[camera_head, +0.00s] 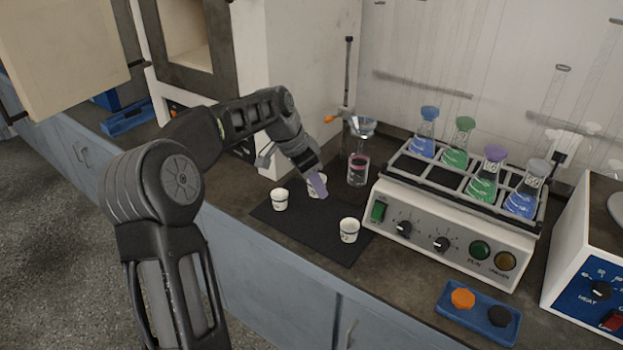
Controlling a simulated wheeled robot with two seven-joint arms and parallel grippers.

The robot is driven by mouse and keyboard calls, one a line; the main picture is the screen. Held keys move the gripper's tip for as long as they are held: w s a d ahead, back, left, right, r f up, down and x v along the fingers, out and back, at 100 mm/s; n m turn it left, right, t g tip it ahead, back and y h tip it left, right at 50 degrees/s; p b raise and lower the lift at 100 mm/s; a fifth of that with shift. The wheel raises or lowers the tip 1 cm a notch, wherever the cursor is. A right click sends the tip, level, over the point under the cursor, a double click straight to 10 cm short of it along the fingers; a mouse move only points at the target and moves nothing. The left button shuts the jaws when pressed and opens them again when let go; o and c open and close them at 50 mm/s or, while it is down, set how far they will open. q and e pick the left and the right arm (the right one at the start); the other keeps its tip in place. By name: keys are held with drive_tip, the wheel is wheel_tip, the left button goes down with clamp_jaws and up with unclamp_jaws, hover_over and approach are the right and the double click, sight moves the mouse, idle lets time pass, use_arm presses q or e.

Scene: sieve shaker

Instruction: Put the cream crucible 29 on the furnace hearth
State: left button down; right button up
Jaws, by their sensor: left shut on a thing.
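Several small cream crucibles are at the dark mat (292,232). One crucible (280,199) stands on its left part and another crucible (349,230) near its right edge. My left gripper (317,190) reaches down over the back of the mat, shut on a third crucible (311,183), which its fingers partly hide. I cannot tell whether that crucible touches the mat. The numbers are too small to read. The furnace (247,45) stands behind my left arm with its chamber open. The pale furnace hearth (194,57) shows inside at the upper left. My right gripper is out of view.
The furnace door (62,45) hangs open at the upper left. A shaker (455,230) with several coloured flasks stands right of the mat. A beaker (357,170) and a stand (348,75) are behind the mat. A blue tray (478,318) lies in front of the shaker.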

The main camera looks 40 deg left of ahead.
use_arm(q)
drive_tip(key=s+d+f+n+y, duration=0.1)
drive_tip(key=d+n, duration=0.1)
drive_tip(key=d, duration=0.9)
drive_tip(key=s+d+f+n+y, duration=0.1)
drive_tip(key=s+d+f+n, duration=0.1)
drive_tip(key=d, duration=1)
drive_tip(key=shift+s+d+f+n+t, duration=0.2)
drive_tip(key=shift+n+t, duration=0.1)
drive_tip(key=shift+n, duration=0.3)
drive_tip(key=shift+w+a, duration=0.1)
